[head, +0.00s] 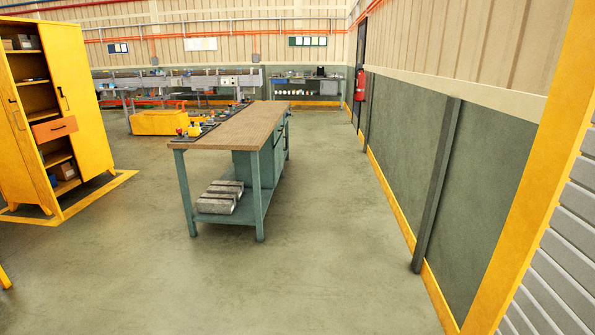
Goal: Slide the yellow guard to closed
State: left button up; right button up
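A low yellow boxy shape (158,122) stands behind the left side of the workbench, near the roller line. It may be the yellow guard, but it is too far off to tell, and I cannot tell whether it is open or closed. The workbench hides part of what lies behind it. Neither of my grippers is in view.
A green workbench with a wooden top (238,126) stands mid-floor, with grey blocks (219,198) on its lower shelf. A yellow cabinet (82,88) is at left. A wall with a dark post (436,185) runs along the right. The floor (290,270) in front is clear.

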aim_at(192, 131)
jog(key=z, duration=0.1)
jog(key=i, duration=2.35)
jog(key=u, duration=0.35)
jog(key=i, duration=2.35)
jog(key=u, duration=0.45)
